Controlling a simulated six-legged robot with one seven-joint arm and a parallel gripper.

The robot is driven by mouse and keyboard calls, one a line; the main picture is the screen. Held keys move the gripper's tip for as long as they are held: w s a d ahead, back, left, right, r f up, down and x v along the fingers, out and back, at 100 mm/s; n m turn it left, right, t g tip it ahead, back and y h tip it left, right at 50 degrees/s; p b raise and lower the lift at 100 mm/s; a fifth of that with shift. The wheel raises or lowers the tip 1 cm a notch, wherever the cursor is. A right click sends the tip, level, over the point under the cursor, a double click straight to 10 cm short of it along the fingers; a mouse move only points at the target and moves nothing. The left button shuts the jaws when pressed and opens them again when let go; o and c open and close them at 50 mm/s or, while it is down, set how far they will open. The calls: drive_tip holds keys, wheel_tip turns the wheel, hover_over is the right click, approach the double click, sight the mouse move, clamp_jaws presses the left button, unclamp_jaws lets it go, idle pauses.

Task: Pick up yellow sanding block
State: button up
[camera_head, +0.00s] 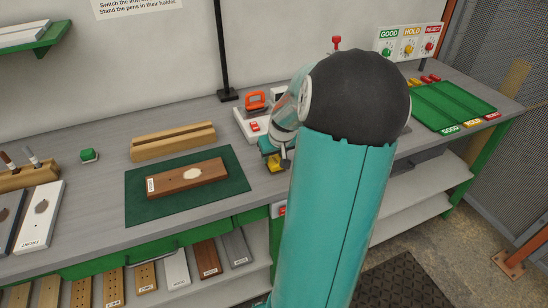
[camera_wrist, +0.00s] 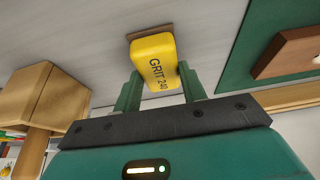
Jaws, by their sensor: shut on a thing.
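The yellow sanding block (camera_wrist: 154,58), marked "GRIT 240" and with a brown edge at its far end, sits between the two green fingers of my gripper (camera_wrist: 160,88) in the wrist view. The fingers touch its sides, and the gripper is shut on it. In the head view the yellow block (camera_head: 274,163) shows small beside my arm, at the right of the green mat. My arm hides much of that area. I cannot tell whether the block touches the bench.
A brown board (camera_head: 187,179) with a pale patch lies on the dark green mat (camera_head: 140,212). A slotted wooden holder (camera_head: 172,142) stands behind it. An orange-handled iron (camera_head: 256,102) stands near my arm. A green tray (camera_head: 455,104) lies at the right. The bench front right of the mat is clear.

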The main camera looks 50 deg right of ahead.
sight(274, 158)
wheel_tip(274, 158, up, 3)
drive_tip(key=shift+r, duration=0.1)
drive_tip(key=s+a+r, duration=0.3)
drive_tip(key=a+r, duration=0.6)
drive_tip(key=a, duration=0.4)
drive_tip(key=shift+a+r, duration=0.25)
drive_tip(key=shift+a, duration=0.1)
